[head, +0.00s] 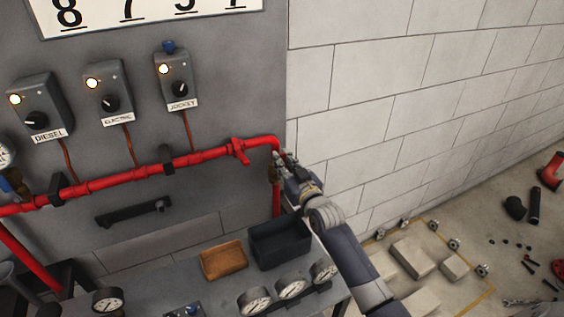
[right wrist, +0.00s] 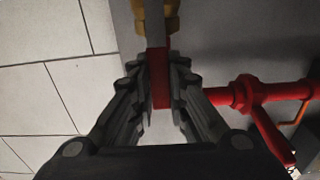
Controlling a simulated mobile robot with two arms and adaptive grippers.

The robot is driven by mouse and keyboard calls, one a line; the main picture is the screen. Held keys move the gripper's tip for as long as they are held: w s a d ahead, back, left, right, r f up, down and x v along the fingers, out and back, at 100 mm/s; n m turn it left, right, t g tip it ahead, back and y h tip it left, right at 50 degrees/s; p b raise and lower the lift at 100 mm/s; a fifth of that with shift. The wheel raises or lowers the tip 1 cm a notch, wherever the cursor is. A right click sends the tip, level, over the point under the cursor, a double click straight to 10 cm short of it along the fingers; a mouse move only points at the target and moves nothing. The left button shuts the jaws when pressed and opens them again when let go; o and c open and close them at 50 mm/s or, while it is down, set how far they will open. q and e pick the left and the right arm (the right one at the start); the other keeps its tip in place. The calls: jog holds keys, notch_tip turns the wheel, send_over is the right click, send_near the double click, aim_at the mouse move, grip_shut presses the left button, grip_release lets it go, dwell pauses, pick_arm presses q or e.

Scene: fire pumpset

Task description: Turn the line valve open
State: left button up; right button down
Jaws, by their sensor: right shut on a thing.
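The line valve (head: 273,172) shows as a small brass body on the red pipe, just below the bend at its right end. In the right wrist view its brass part (right wrist: 156,14) is at the top. My right gripper (head: 282,158) is at the valve, and its fingers partly cover it. In the right wrist view the gripper (right wrist: 160,88) is shut on a red piece (right wrist: 160,78), which looks like the valve handle. The angle of the handle is hard to tell. My left gripper is not in view.
A red pipe (head: 120,180) runs along the grey panel. Control boxes (head: 110,92) hang above it. A dark bin (head: 280,243), a brown tray (head: 223,260) and several gauges (head: 291,285) are below. The white block wall (head: 430,90) is at the right.

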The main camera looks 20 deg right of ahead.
jog(key=c, duration=1.5)
grip_release()
jog(key=shift+c, duration=0.2)
jog(key=s, duration=1.2)
jog(key=shift+d, duration=0.25)
jog(key=shift+f, duration=0.1)
